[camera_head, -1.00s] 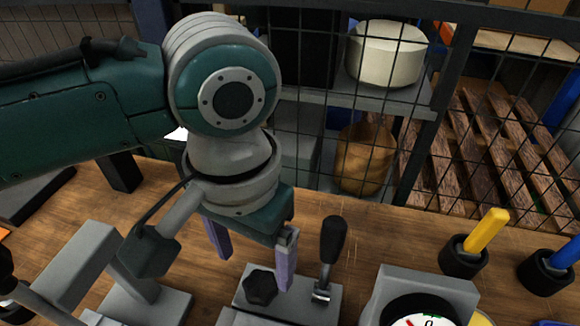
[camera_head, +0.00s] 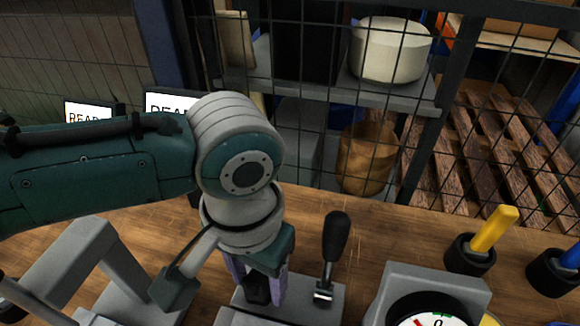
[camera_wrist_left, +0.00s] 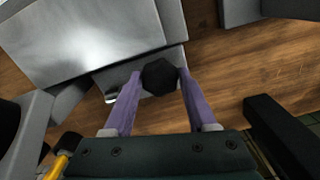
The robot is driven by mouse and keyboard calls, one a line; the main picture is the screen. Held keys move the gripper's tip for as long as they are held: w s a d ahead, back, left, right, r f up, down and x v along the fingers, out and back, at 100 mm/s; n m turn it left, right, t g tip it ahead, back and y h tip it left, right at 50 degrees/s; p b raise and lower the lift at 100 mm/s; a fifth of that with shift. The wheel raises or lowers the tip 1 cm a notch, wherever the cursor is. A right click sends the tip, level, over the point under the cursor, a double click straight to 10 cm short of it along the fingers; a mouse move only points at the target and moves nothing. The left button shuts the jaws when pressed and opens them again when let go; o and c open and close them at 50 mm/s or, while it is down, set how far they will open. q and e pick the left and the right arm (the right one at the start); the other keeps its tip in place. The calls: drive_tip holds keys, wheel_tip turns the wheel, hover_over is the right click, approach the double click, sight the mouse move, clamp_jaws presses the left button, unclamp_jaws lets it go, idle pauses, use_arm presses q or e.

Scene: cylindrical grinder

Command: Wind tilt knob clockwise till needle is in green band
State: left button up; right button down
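The tilt knob (camera_head: 257,288) is a black faceted knob on a grey block at the bottom of the head view; it also shows in the left wrist view (camera_wrist_left: 160,77). My left gripper (camera_head: 258,295) is over it from above, with a purple finger on each side. In the wrist view both fingertips appear to press against the knob's sides. The dial (camera_head: 432,318) has a white face with a 0 and red and green marks; the frame edge cuts it off. Its needle cannot be made out. My right gripper is in neither view.
A black-handled lever (camera_head: 335,245) stands close to the right of the knob. A yellow handle (camera_head: 492,230) and a blue one stand in black holders at the right. A wire mesh fence (camera_head: 300,130) runs behind the wooden bench. Grey machine parts (camera_head: 75,260) lie left.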

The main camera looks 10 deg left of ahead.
use_arm(q)
drive_tip(key=c, duration=0.8)
drive_tip(key=shift+r+m+p, duration=0.15)
drive_tip(key=shift+m+p, duration=0.5)
drive_tip(key=shift+m, duration=0.25)
drive_tip(key=shift+c, duration=0.2)
drive_tip(key=m, duration=0.3)
drive_tip(key=shift+p, duration=0.3)
drive_tip(key=o, duration=1.4)
drive_tip(key=shift+f, duration=0.2)
